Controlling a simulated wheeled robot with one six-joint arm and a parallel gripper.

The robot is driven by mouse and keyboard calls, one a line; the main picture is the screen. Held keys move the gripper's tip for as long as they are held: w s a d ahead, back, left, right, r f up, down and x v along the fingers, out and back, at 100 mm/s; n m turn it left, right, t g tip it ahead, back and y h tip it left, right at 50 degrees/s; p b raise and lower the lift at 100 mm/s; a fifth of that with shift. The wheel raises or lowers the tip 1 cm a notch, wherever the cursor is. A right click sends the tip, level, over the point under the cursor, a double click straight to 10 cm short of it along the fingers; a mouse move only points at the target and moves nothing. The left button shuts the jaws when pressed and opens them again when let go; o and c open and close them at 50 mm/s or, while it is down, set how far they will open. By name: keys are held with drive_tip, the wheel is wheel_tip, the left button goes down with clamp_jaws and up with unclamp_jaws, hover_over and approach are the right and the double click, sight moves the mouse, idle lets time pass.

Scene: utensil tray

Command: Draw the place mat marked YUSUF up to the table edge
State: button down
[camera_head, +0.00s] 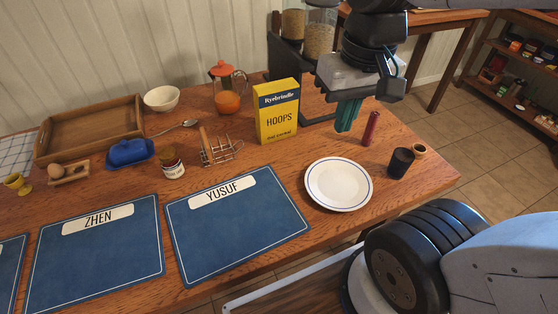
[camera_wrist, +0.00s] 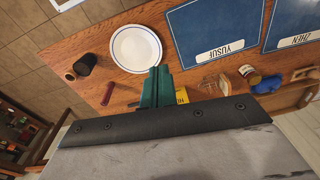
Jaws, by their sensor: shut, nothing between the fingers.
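The blue place mat marked YUSUF (camera_head: 238,222) lies flat on the wooden table, with its white name label toward the back. It also shows in the wrist view (camera_wrist: 215,25), upside down, near the top. My gripper (camera_head: 347,116) is above the back right part of the table, to the right of the cereal box and apart from the mat. Its green fingers (camera_wrist: 157,86) are together and hold nothing. The front table edge (camera_head: 262,270) runs just beyond the mat's near side; the gap between them is small at the mat's near left corner.
A white plate (camera_head: 338,185) lies right of the mat. A dark cup (camera_head: 400,163), a small brown cup (camera_head: 418,150) and a red cylinder (camera_head: 371,128) stand farther right. Behind the mat are a toast rack (camera_head: 222,153), a jar (camera_head: 172,163) and a cereal box (camera_head: 277,112). The ZHEN mat (camera_head: 95,255) lies left.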

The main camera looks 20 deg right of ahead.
drive_tip(key=w+f+m+g, duration=0.1)
drive_tip(key=w+f+m, duration=0.25)
drive_tip(key=w, duration=0.65)
drive_tip(key=m+g+y, duration=0.2)
drive_tip(key=m, duration=0.3)
approach(279, 180)
drive_tip(key=w+d+r, duration=0.3)
drive_tip(key=w+d, duration=0.1)
drive_tip(key=d, duration=0.1)
drive_tip(key=shift+n, duration=0.25)
drive_tip(key=x, duration=1)
drive_tip(key=shift+w+a, duration=0.1)
drive_tip(key=shift+w, duration=0.05)
drive_tip(key=shift+s+a+f, duration=0.1)
drive_tip(key=shift+s+a, duration=1)
drive_tip(key=shift+a, duration=0.1)
drive_tip(key=shift+s+a, duration=0.25)
drive_tip(key=shift+s, duration=0.05)
drive_tip(key=shift+s+a, duration=0.75)
drive_tip(key=shift+a, duration=0.05)
drive_tip(key=shift+w+d, duration=0.15)
